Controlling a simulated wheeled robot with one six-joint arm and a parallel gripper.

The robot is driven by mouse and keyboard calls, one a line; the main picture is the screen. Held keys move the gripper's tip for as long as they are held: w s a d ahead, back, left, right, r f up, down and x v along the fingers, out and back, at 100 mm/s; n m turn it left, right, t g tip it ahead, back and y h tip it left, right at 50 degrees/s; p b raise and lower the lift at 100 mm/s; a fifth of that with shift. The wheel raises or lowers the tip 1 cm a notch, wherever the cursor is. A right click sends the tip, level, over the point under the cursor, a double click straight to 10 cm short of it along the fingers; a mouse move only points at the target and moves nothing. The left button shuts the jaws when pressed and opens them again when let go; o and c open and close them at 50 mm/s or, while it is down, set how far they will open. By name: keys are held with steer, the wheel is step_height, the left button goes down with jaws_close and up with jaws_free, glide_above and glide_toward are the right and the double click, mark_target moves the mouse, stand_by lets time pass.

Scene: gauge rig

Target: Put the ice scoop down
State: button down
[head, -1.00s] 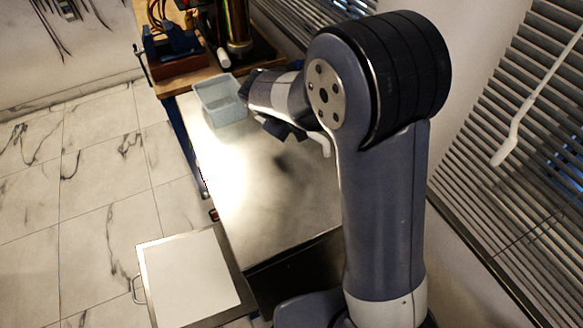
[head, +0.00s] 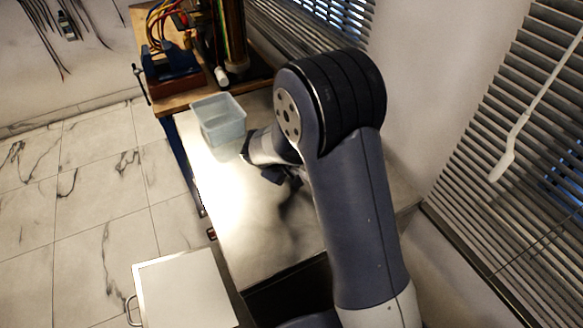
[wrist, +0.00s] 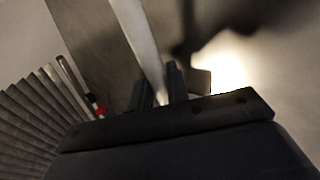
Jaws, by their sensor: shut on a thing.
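The ice scoop (wrist: 140,38) shows in the wrist view as a long pale strip running from the top edge down between my fingers. My gripper (wrist: 162,88) is shut on it. The far end of the strip is out of that view. In the head view, my gripper (head: 284,178) is low over the metal worktop (head: 245,245), right of and nearer than the pale plastic tub (head: 219,126). My arm hides the scoop there. I cannot tell whether the scoop touches the worktop; a dark shadow lies on the metal close by.
A wooden bench (head: 155,89) with a blue vice (head: 170,64) stands beyond the tub. Window blinds (head: 530,165) with a hanging pale wand are at right. A white panel (head: 185,292) is at lower left. The worktop's left and front parts look clear.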

steer(key=shift+f, duration=0.1)
steer(key=c, duration=1.6)
jaws_free()
steer(key=shift+c, duration=0.2)
steer(key=shift+s+a+r, duration=0.1)
steer(key=shift+a+r, duration=0.05)
steer(key=shift+r, duration=0.35)
steer(key=v, duration=1.1)
steer(key=shift+b, duration=0.3)
steer(key=shift+o, duration=0.2)
steer(key=shift+r, duration=0.1)
